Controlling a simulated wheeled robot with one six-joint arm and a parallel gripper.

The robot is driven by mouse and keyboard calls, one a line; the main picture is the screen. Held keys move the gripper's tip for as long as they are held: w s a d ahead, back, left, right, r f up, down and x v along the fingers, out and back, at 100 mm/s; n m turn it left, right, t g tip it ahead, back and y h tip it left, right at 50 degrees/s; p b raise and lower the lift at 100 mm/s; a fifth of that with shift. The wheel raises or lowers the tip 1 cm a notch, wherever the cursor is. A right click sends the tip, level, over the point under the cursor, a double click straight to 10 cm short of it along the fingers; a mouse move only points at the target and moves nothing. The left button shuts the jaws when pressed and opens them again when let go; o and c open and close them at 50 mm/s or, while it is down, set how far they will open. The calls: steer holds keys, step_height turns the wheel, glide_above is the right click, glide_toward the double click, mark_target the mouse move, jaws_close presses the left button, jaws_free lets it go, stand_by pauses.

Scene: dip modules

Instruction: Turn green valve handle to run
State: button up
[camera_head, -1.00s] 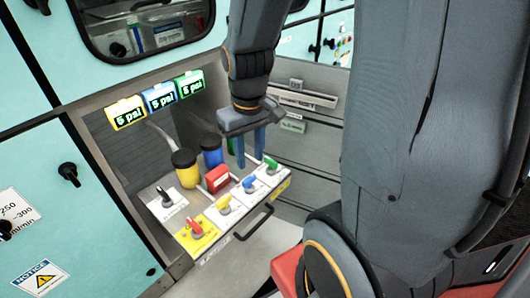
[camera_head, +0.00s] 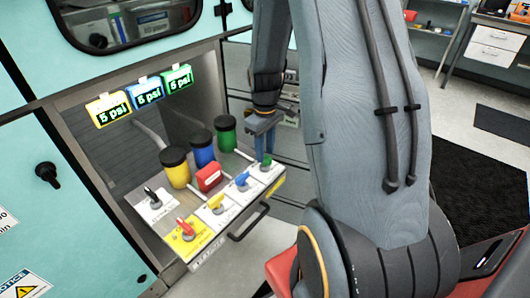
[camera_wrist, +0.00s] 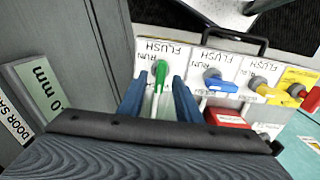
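The green valve handle (camera_head: 266,164) is at the right end of the row of valves on the white panel. In the wrist view the green handle (camera_wrist: 160,73) lies between my two blue fingers, its length running roughly along them. The word FLUSH is printed beyond it and RUN to its left. My gripper (camera_head: 264,152) is right over this valve in the head view. In the wrist view my gripper (camera_wrist: 157,92) is open, with a gap on each side of the handle. Finger contact with the panel cannot be told.
The blue handle (camera_wrist: 219,83) is close to the right of my fingers. The yellow handle (camera_head: 216,204), red handle (camera_head: 186,228) and black switch (camera_head: 152,196) stand farther along. A red block (camera_head: 209,177) and capped bottles (camera_head: 202,149) stand behind. A drawer pull (camera_head: 250,222) is in front.

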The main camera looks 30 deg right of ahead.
steer(key=shift+f, duration=0.7)
jaws_close()
